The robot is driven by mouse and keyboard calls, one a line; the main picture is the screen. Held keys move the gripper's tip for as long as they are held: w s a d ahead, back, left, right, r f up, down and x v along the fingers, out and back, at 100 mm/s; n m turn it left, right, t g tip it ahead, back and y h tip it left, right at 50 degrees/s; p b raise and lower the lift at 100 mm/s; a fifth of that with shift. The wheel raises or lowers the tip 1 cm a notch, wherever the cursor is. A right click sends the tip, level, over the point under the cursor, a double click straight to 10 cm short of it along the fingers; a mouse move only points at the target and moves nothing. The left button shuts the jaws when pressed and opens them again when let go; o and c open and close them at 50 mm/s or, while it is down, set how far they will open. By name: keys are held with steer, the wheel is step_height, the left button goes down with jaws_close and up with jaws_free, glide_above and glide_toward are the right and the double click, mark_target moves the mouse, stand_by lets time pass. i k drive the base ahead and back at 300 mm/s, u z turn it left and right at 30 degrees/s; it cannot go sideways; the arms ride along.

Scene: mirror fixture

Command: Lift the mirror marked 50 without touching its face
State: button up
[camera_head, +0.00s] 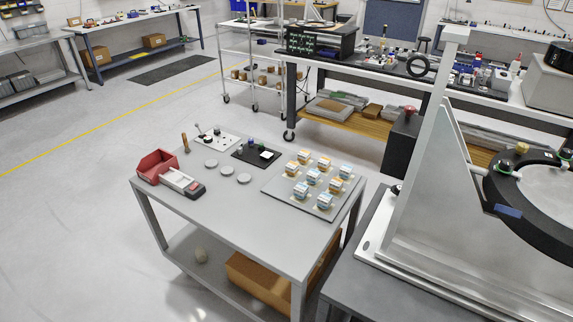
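No marking "50" is legible, so I cannot tell which object is that mirror. Three flat round grey discs (227,170) lie apart on the grey cart top (220,228). A flat grey tray (274,187) at the cart's right holds several small white blocks (313,176) with orange or blue bands; their lettering is too small to read. At the right edge, a large black ring (515,212) with small green and tan fittings surrounds a pale round face (550,190), cut off by the frame. My gripper is not in view.
A white board (216,140) and black board (264,154) lie behind the discs. A tall metal plate (425,180) stands at right. The cart's front is clear.

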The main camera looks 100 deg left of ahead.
mark_target(212, 164)
steer(key=z, duration=0.6)
steer(key=k, duration=0.15)
steer(key=u, duration=2.5)
steer(key=k, duration=0.15)
steer(key=u, duration=1.75)
steer(key=k, duration=0.65)
steer(key=z, duration=0.2)
steer(key=i, duration=0.5)
steer(key=z, duration=0.05)
